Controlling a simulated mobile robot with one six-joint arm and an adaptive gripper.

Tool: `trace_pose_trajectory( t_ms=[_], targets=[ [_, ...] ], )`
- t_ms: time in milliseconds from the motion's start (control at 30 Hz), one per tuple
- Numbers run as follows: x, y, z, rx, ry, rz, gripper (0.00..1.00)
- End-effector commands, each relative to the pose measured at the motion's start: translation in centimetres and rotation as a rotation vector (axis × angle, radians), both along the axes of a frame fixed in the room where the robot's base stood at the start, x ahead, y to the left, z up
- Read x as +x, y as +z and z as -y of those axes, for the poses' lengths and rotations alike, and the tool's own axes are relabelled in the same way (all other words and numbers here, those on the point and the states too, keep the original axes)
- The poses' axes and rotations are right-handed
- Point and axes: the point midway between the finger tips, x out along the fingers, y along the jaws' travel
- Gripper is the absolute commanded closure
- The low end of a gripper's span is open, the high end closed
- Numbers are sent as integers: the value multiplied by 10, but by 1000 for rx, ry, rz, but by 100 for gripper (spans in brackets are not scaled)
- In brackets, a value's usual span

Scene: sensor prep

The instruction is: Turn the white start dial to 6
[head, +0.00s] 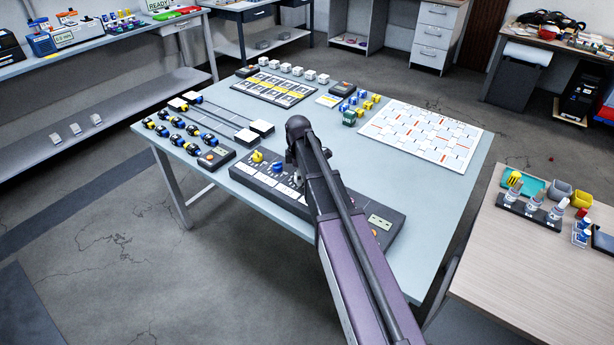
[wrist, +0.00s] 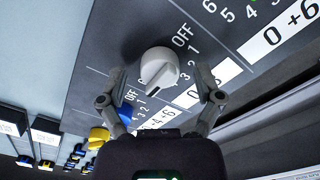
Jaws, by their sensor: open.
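The white start dial (wrist: 159,68) sits on the dark control panel (wrist: 125,50) in the wrist view. My gripper (wrist: 160,84) is open, with one finger on each side of the dial. I see gaps between the fingers and the knob, so nothing is gripped. Printed labels OFF, 1, 2 and 3 show to the right of the dial; I cannot tell its exact setting. In the head view, my arm covers part of the panel (head: 243,172) and hides most of the white dial and the gripper.
A yellow dial (head: 257,157) and a blue dial (head: 277,168) stand left of my arm on the panel; they also show in the wrist view, yellow (wrist: 97,137) and blue (wrist: 125,113). The table (head: 340,145) has bare room beyond the panel.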

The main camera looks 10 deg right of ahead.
Motion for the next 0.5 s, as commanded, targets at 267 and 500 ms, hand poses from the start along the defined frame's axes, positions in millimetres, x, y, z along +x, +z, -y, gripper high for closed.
trace_pose_trajectory(
  t_ms=[267,500],
  targets=[
    [0,0,0,0,185,0,16],
    [0,0,0,0,345,0,16]
  ],
)
